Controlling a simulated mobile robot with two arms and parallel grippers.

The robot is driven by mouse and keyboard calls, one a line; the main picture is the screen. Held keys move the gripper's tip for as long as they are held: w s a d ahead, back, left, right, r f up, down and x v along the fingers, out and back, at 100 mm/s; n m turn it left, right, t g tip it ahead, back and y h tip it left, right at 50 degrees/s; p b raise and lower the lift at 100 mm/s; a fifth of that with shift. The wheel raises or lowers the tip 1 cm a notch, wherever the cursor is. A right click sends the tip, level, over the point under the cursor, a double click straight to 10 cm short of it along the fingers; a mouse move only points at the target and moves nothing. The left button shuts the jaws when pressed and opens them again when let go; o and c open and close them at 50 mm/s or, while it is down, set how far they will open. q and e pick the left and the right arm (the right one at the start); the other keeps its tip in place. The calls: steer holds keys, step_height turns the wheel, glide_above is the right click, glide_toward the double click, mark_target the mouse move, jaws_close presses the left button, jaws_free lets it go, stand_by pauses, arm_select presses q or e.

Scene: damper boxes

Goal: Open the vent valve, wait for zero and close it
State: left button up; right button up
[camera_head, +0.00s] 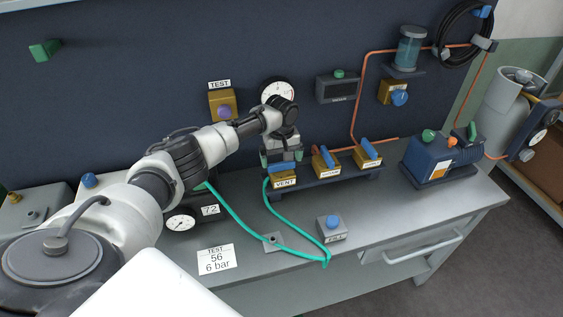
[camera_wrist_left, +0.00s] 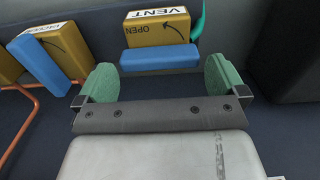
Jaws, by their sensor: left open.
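The VENT valve (camera_head: 285,182) is a yellow block at the left end of the valve row, with a blue handle (camera_head: 283,168). My left gripper (camera_head: 282,158) is open just above and behind this handle. In the left wrist view, the VENT block (camera_wrist_left: 158,28) shows an OPEN arrow, and its blue handle (camera_wrist_left: 160,58) lies crosswise between the green fingertips (camera_wrist_left: 159,82), slightly beyond them. I cannot tell whether they touch it. The round white gauge (camera_head: 277,91) above is partly hidden by my wrist; its reading is unclear. My right gripper is not in view.
Two more yellow valves (camera_head: 326,161) with blue handles stand right of VENT. A green hose (camera_head: 237,222) loops across the bench front. A grey FILL button box (camera_head: 332,229), a test card (camera_head: 216,260) and a blue pump (camera_head: 440,160) are on the bench.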

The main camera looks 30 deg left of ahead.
mark_target(282, 166)
arm_select(q)
steer(key=shift+f, duration=1.4)
steer(key=c, duration=0.6)
steer(key=shift+o, duration=0.2)
